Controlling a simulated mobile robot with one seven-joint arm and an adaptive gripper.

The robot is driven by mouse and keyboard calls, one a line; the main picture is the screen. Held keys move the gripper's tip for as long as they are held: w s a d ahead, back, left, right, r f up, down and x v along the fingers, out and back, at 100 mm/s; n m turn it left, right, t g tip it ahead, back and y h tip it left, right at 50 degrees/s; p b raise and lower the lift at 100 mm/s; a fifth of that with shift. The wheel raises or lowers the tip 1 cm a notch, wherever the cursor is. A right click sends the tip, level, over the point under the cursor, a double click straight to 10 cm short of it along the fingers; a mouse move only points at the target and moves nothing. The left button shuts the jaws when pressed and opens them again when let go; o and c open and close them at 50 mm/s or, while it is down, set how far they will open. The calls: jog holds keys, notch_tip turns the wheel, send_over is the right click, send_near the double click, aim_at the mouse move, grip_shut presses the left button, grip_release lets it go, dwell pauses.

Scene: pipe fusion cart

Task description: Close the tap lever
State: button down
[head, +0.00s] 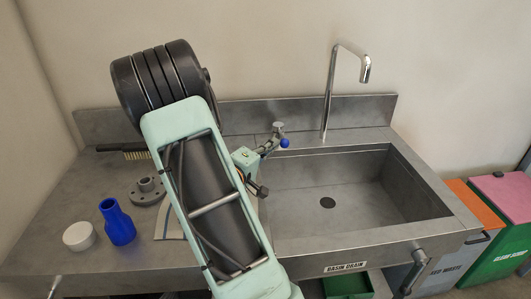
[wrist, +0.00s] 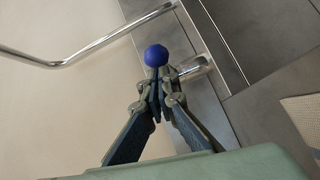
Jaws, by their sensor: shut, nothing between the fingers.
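The tap has a tall chrome spout (head: 329,90) that rises behind the basin and bends over it. To its left stands a short chrome valve body (head: 278,127), which also shows in the wrist view (wrist: 196,68). The tap lever's blue ball knob (head: 284,143) is beside this body and appears large in the wrist view (wrist: 156,55). My gripper (wrist: 157,86) is shut and empty, its fingertips right at the knob; I cannot tell whether they touch. The lever's rod is mostly hidden. In the head view, my gripper (head: 272,146) is partly hidden by my arm.
The steel sink basin (head: 400,200) is empty and open to the right. The backsplash (head: 365,113) stands close behind the tap.

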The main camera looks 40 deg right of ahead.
jog(key=shift+s+d, duration=0.2)
jog(key=shift+s, duration=0.1)
